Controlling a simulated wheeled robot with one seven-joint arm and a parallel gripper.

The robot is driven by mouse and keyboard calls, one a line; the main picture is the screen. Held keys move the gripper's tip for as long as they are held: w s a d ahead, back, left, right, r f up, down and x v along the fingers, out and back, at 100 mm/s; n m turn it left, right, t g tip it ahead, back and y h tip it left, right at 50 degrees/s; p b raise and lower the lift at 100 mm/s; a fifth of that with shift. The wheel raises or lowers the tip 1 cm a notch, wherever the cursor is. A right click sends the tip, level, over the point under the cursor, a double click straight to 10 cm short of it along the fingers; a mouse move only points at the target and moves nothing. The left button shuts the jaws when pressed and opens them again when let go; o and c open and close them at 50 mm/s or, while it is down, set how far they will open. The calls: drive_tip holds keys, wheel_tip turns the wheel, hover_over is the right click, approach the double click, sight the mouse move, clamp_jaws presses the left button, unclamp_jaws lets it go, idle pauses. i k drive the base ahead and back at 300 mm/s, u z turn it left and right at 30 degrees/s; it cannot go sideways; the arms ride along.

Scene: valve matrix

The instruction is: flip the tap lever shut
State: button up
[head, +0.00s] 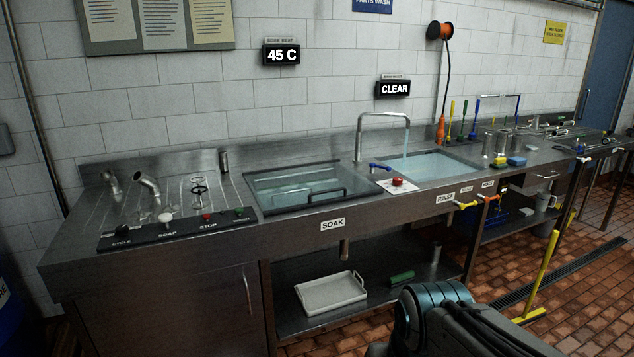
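A grey gooseneck tap (383,115) stands at the back of the steel counter. A stream of water (406,142) falls from its spout into the rinse basin (432,166). A small blue lever (380,166) sits on the counter near the foot of the tap, pointing left. Part of my arm shows at the bottom of the head view, in front of the counter. My gripper is not in view, so whether it is open or shut does not show.
A red button (397,182) sits right of the lever. Yellow (466,205) and orange (489,198) valve handles stick out from the counter front. A covered soak basin (295,186) lies left. A yellow-handled floor tool (543,275) stands right, on the brick floor.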

sight(372, 164)
drive_tip(key=z, duration=0.2)
drive_tip(key=i, duration=0.6)
drive_tip(key=z, duration=0.75)
drive_tip(key=i, duration=1.35)
drive_tip(key=u, duration=0.4)
drive_tip(key=i, duration=0.75)
drive_tip(key=u, duration=0.55)
